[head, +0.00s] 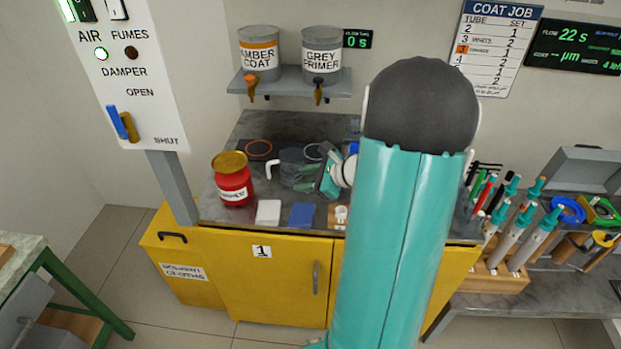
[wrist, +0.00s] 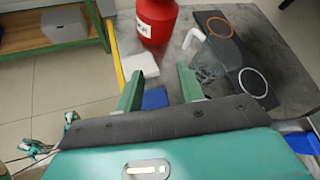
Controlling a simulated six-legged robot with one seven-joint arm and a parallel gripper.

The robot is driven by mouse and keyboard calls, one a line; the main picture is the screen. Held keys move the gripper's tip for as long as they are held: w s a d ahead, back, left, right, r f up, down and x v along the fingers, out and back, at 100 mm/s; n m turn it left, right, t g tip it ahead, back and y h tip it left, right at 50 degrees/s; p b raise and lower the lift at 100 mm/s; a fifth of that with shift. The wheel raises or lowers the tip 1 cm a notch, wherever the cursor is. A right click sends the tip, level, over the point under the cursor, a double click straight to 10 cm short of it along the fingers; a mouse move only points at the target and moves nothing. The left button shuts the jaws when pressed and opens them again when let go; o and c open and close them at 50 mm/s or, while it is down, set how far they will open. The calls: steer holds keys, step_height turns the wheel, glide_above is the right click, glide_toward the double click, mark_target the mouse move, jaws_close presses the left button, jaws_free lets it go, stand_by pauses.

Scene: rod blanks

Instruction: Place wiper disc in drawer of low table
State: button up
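I cannot tell for sure which thing is the wiper disc. An orange ring (head: 258,148) and a white ring (head: 313,151) lie at the back of the grey bench; the wrist view shows the orange ring (wrist: 220,27) and white ring (wrist: 252,83) on dark mats. My gripper (wrist: 159,88) is open over the bench, with nothing visible between its fingers; a blue pad (wrist: 155,98) shows beyond them. In the head view my gripper (head: 327,182) is partly hidden by my arm. A low green-legged table (head: 35,262) stands at left, with a grey drawer-like box (head: 20,310) beneath its top.
A red jar (head: 232,182), a clear jug (head: 297,170) and a white pad (head: 268,212) crowd the bench around my gripper. A yellow cabinet (head: 220,280) is below. Tubes in a wooden rack (head: 490,280) stand at right. Floor between cabinet and low table is clear.

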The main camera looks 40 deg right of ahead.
steer(key=s+d+f+m+h, duration=0.1)
steer(key=d+f+m, duration=0.1)
steer(key=d+m, duration=0.1)
steer(key=s+d+f+m+t+h, duration=0.1)
steer(key=s+d+f+m+h, duration=0.1)
steer(key=d, duration=0.4)
steer(key=s+d+f+m+t+h, duration=0.1)
steer(key=s+d+f+m, duration=0.1)
steer(key=d, duration=0.3)
steer(key=shift+s+f+m+h, duration=0.25)
steer(key=shift+f+m+h, duration=0.15)
steer(key=shift+f+m, duration=0.35)
steer(key=shift+d+f+m+t, duration=0.1)
steer(key=shift+d+m+t, duration=0.15)
steer(key=shift+t, duration=0.05)
steer(key=x, duration=1.3)
steer(key=shift+w+f, duration=0.2)
steer(key=shift+f, duration=0.05)
steer(key=shift+c, duration=0.2)
jaws_close()
